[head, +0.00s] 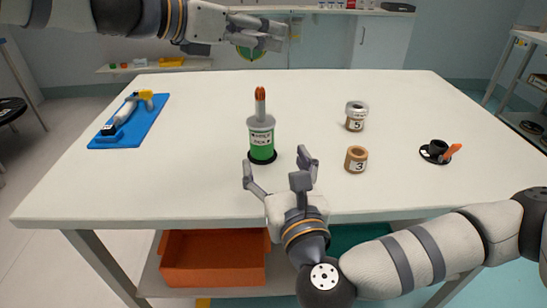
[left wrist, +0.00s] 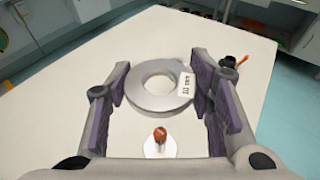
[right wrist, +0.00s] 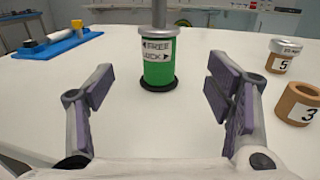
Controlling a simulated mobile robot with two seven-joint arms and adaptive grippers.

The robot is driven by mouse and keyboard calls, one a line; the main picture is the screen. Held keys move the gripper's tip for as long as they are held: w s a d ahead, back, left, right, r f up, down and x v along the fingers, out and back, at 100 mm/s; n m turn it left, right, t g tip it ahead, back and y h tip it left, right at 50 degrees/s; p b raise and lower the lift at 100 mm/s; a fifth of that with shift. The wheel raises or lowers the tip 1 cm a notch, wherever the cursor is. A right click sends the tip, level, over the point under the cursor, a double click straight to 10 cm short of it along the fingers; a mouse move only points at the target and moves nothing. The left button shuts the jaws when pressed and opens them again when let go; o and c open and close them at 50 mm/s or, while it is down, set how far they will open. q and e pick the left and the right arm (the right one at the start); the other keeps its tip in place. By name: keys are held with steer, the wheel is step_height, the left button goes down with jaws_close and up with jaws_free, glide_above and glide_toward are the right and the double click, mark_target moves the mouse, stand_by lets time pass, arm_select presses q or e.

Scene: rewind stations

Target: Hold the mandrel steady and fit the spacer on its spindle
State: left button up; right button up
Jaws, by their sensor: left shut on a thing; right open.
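The mandrel (head: 262,140) stands upright on the white table, with a green body, a FREE/LOCK label, a grey top and a black base. Its spindle (head: 260,103) points up and has an orange-brown tip. My left gripper (head: 268,36) is high beyond the mandrel, shut on the spacer (left wrist: 139,98), a grey ring with a white tag. In the left wrist view the spindle tip (left wrist: 160,135) shows outside the ring, below its hole. I cannot make out the spacer in the head view. My right gripper (head: 277,170) is open and empty, in front of the mandrel and not touching it.
To the right stand a silver-topped piece marked 5 (head: 356,116) and a brown ring marked 3 (head: 356,159). A black part with an orange piece (head: 438,151) lies farther right. A blue tray (head: 146,128) with a tool lies left. An orange bin (head: 213,260) is below the table.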

mark_target(264, 137)
steer(key=x, duration=1.1)
steer(key=shift+w, duration=0.25)
steer(key=c, duration=1.5)
arm_select(q)
step_height(264, 137, down, 2)
steer(key=shift+f+n+t, duration=0.25)
steer(key=shift+n+t, duration=0.05)
steer(key=shift+n, duration=0.1)
arm_select(e)
steer(key=shift+c, duration=0.3)
arm_select(q)
steer(key=shift+a+f+t+y, duration=0.2)
steer(key=shift+t+y, duration=0.1)
steer(key=shift+y, duration=0.2)
